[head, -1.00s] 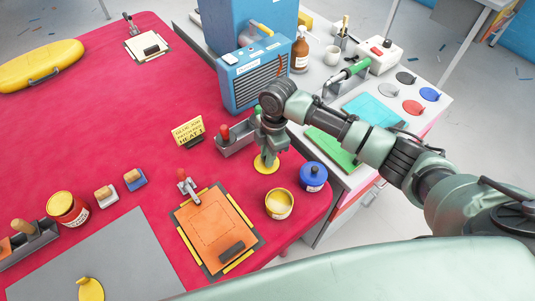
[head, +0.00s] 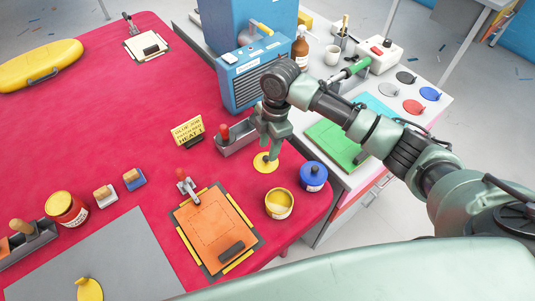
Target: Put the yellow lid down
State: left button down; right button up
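The yellow lid (head: 265,163) lies flat on the red table, behind the open yellow pot (head: 279,204). Its small knob shows on top. My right gripper (head: 271,150) is just above the lid, with its fingers apart and pointing down. It looks clear of the knob and empty, though the gap is small in this view. Another yellow lid-like disc with a knob (head: 90,289) lies on the grey mat at the bottom left. My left gripper is not in view.
A blue lidded pot (head: 313,177) stands right of the yellow pot, near the table's edge. A grey tray (head: 236,139) with a red-handled tool and a yellow sign (head: 188,131) are left of my gripper. An orange board (head: 216,232) lies in front. The red table's middle is clear.

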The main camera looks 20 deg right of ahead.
notch_tip(320, 180, up, 8)
jog(key=shift+d+f+b, duration=0.2)
jog(key=shift+d+b, duration=0.15)
jog(key=shift+d, duration=0.1)
